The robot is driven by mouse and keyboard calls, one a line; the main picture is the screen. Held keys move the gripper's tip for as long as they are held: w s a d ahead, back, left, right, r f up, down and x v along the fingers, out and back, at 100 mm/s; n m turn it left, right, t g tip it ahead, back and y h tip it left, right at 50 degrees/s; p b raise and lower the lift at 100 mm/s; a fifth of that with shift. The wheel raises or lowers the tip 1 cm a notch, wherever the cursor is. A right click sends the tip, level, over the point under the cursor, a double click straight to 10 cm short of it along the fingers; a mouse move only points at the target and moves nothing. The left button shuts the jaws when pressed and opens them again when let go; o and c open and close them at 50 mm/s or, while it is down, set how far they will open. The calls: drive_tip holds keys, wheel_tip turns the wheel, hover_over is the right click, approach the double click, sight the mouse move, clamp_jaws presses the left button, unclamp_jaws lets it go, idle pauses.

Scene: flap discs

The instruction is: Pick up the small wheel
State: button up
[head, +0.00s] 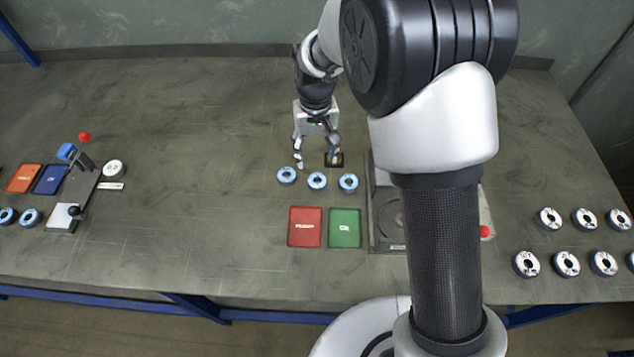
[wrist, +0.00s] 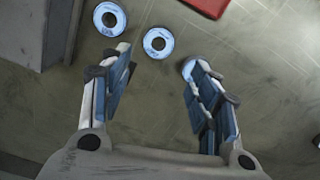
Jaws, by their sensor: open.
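Three small blue-rimmed wheels lie in a row on the bench in the head view: a left one (head: 286,175), a middle one (head: 317,181) and a right one (head: 348,183). My gripper (head: 317,161) is open and empty, just behind the row. In the wrist view my gripper (wrist: 158,59) has its fingers apart, with the middle wheel (wrist: 158,43) just beyond the gap between the tips. Another wheel (wrist: 109,18) lies up and left, clear of the fingers. The third wheel (wrist: 188,69) is partly hidden by the right finger.
A red tray (head: 305,227) and a green tray (head: 345,228) lie in front of the row. A grey machine (head: 386,243) stands to their right, partly hidden by my arm. Several larger white wheels (head: 549,219) lie far right. A fixture (head: 85,185) stands left.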

drive_tip(key=b, duration=0.1)
hover_over(317, 177)
drive_tip(key=f, duration=0.5)
drive_tip(key=shift+s+a+f, duration=0.1)
drive_tip(key=shift+s+f, duration=0.2)
drive_tip(key=shift+s, duration=0.1)
wheel_tip(317, 177, down, 5)
drive_tip(key=b, duration=0.2)
drive_tip(key=shift+s+f+b, duration=0.1)
drive_tip(key=shift+b, duration=0.2)
drive_tip(key=c, duration=0.9)
drive_tip(key=shift+o, duration=0.2)
